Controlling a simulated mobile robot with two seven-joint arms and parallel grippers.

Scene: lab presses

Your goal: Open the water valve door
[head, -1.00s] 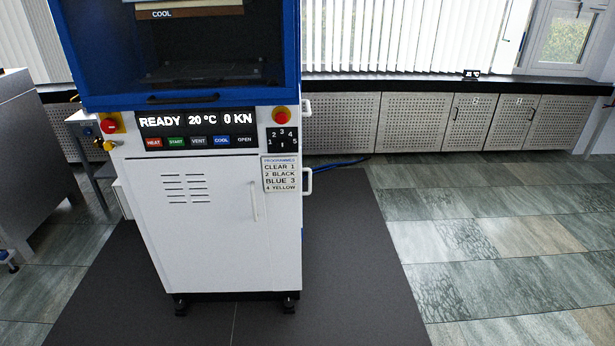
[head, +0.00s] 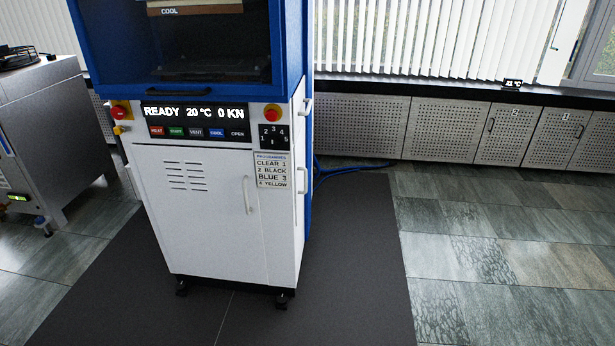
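A blue and white press (head: 190,130) stands left of centre in the head view. Its white lower cabinet door (head: 205,205) has vent slots and a vertical handle (head: 248,195), and it is shut. A second handle (head: 302,181) is on the press's right side. Perforated wall cabinet doors stand shut along the window, including one marked 2 (head: 507,135) and one marked 1 (head: 549,138). No label reading water valve is legible, so I cannot tell which door it is. Neither gripper is in view.
A dark mat (head: 345,290) lies under the press. A blue hose (head: 345,166) runs on the floor behind it. A grey metal machine (head: 45,130) stands at the left. The tiled floor (head: 490,245) at the right is clear.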

